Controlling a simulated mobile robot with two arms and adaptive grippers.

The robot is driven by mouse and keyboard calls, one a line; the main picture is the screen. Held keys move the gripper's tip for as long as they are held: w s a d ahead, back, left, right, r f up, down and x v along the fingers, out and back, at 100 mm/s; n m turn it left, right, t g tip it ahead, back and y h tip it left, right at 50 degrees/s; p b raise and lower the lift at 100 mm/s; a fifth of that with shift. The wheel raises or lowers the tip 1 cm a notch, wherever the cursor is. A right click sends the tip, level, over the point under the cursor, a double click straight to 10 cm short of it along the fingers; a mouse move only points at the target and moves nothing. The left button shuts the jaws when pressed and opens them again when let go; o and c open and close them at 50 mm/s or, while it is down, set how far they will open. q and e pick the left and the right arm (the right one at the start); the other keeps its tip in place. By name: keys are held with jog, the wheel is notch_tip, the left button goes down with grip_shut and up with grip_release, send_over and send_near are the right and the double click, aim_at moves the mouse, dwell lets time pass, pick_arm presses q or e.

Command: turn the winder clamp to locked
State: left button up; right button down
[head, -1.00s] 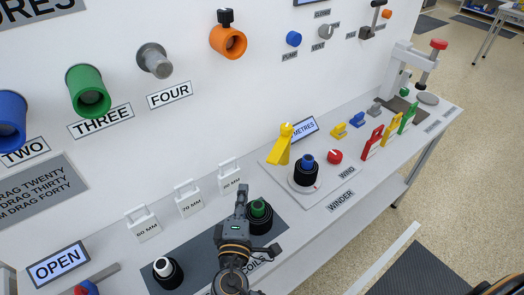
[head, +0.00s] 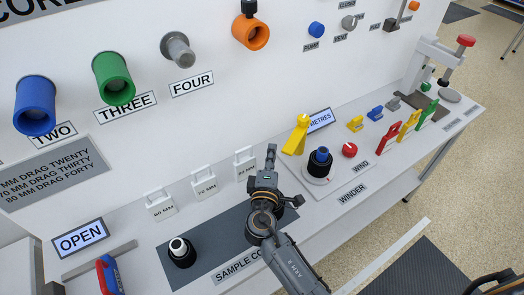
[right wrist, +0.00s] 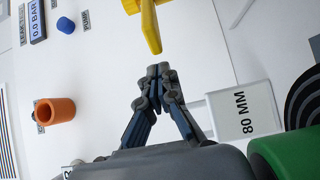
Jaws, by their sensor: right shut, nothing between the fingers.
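The winder clamp, a yellow lever (head: 298,136), stands tilted on the winder plate (head: 345,183) behind a black roll with a blue core (head: 321,160). My right gripper (head: 271,152) is left of the clamp, above the sample coil mat, and apart from the lever. In the right wrist view the gripper's fingertips (right wrist: 158,70) are together and empty. The tip of the yellow lever (right wrist: 150,30) shows just beyond them, with a small gap. My left gripper is not in view.
A red knob (head: 349,150) sits right of the roll. The 80 MM tag (right wrist: 242,113) and a green-cored coil (right wrist: 288,150) are close to the gripper. A white-cored coil (head: 181,253) stands on the mat. Yellow, blue, red and green pieces stand farther right.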

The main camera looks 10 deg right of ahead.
jog(key=shift+s+d, duration=0.3)
jog(key=shift+d, duration=0.1)
jog(key=shift+s+d, duration=0.1)
